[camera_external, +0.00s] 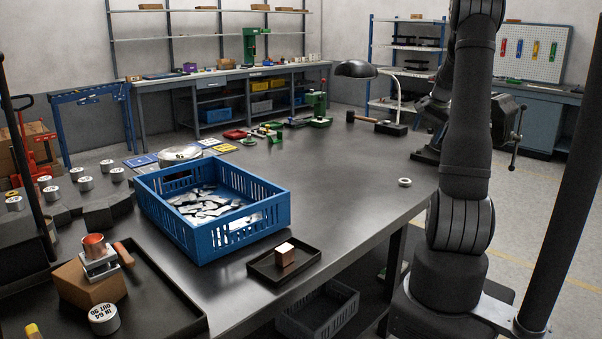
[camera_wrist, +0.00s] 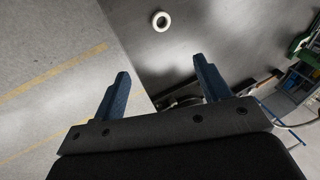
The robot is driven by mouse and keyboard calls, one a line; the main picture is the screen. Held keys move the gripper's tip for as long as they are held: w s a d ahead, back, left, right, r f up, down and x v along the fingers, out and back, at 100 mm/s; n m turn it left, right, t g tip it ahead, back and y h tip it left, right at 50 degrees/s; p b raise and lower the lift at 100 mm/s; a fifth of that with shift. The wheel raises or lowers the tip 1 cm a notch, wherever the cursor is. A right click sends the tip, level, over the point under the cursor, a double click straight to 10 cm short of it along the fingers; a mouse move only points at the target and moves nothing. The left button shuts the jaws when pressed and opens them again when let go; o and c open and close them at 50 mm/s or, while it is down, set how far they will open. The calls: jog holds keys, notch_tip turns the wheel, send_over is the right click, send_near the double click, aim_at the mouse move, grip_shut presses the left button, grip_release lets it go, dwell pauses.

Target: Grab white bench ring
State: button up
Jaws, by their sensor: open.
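The white ring (camera_external: 404,182) lies flat on the dark bench top, near its right edge in the external view. In the wrist view the white ring (camera_wrist: 160,21) is near the top centre, with its hole facing the camera. My gripper (camera_wrist: 165,82) is open and empty, its two blue fingers spread wide apart. The ring lies beyond the fingertips and is apart from them. In the external view my arm stands at the right, and the gripper is out of the picture or hidden there.
A blue crate (camera_external: 165,222) with metallic pieces stands on the bench. A small black tray (camera_external: 262,273) holds a copper-coloured block. A vise (camera_external: 505,120), a hammer (camera_external: 378,124) and a black lamp (camera_external: 356,69) are toward the far right. The bench around the ring is clear.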

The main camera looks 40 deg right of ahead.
jog(key=w+d+f+n, duration=0.1)
jog(key=w+f+n, duration=0.1)
jog(key=f, duration=0.3)
jog(key=w+f+n, duration=0.2)
jog(key=f+n, duration=0.2)
jog(key=f, duration=0.1)
jog(key=w+d+f+n+h, duration=0.1)
jog(key=w+f+n, duration=0.2)
jog(key=f, duration=0.3)
jog(key=shift+d+g, duration=0.3)
jog(key=shift+g, duration=0.1)
jog(key=shift+d+x, duration=0.2)
jog(key=shift+x, duration=2.55)
jog(key=shift+s, duration=0.15)
jog(key=shift+c, duration=0.2)
jog(key=shift+r, duration=0.1)
jog(key=c, duration=1.1)
